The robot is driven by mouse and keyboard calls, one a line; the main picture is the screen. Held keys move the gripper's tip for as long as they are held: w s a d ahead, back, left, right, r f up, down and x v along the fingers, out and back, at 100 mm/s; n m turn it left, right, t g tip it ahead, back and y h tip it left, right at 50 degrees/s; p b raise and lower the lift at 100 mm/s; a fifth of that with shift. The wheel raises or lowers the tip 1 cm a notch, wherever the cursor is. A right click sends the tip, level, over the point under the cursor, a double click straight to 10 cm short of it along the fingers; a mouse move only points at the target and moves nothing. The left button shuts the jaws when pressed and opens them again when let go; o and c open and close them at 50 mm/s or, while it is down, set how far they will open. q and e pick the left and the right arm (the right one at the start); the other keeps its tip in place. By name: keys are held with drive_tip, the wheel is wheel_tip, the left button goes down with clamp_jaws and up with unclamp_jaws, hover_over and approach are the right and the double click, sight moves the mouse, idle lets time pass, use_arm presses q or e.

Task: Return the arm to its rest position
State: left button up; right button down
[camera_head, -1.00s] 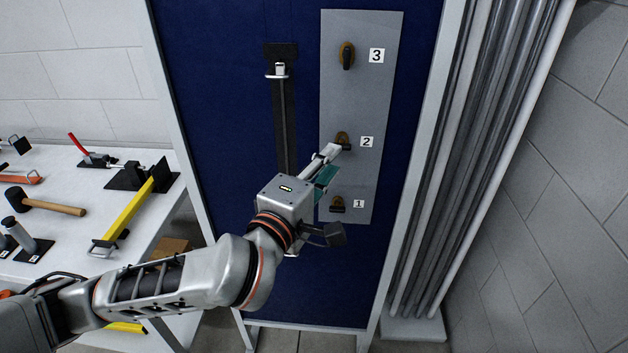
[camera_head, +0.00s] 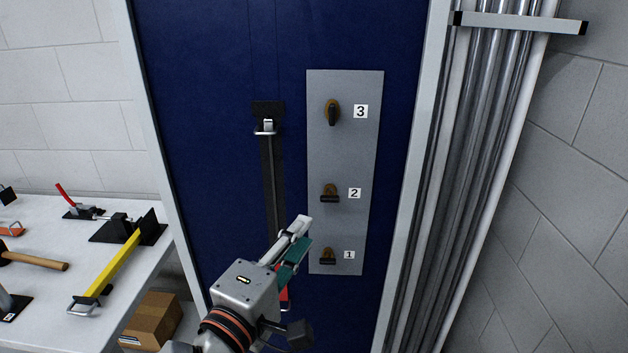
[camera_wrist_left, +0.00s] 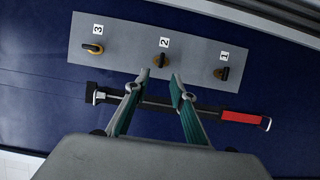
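My left gripper (camera_head: 303,231) is in front of the blue panel, just left of the grey plate's lower part in the head view. Its two fingers stand apart and empty in the left wrist view (camera_wrist_left: 160,77), near knob 2 (camera_wrist_left: 162,61) in the picture. No contact with a knob shows. On the plate (camera_head: 344,235), knob 3 (camera_head: 332,112) has its handle upright. Knob 2 (camera_head: 330,193) and knob 1 (camera_head: 328,257) have theirs crosswise. My right gripper is not in view.
A long dark bar tool (camera_head: 268,180) with a red grip (camera_wrist_left: 240,117) hangs left of the plate. Metal pipes (camera_head: 470,150) stand at the right. A white table (camera_head: 55,260) with clamps and a hammer stands left, with a cardboard box (camera_head: 152,318) beside it.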

use_arm(q)
drive_tip(key=a+r+t+y, duration=0.2)
drive_tip(key=a+r+t, duration=0.3)
drive_tip(key=r+t, duration=0.15)
wheel_tip(320, 180, down, 32)
drive_tip(key=s+a+m+g+h, duration=0.25)
drive_tip(key=m+g, duration=0.45)
drive_tip(key=m, duration=0.8)
drive_tip(key=s+a+f+g+y, duration=0.1)
drive_tip(key=s+a+f+g, duration=0.1)
drive_tip(key=f, duration=0.5)
drive_tip(key=s+a+f+m+g+y, duration=0.1)
drive_tip(key=s+a+f+y, duration=0.1)
drive_tip(key=s+a+f, duration=0.2)
drive_tip(key=s+a+f+m+g+y, duration=0.1)
drive_tip(key=s+a+f, duration=0.3)
drive_tip(key=f, duration=0.6)
drive_tip(key=shift+s+f+g+y, duration=0.2)
drive_tip(key=shift+s+g+y, duration=0.45)
drive_tip(key=shift+s+g, duration=0.25)
drive_tip(key=shift+w, duration=0.1)
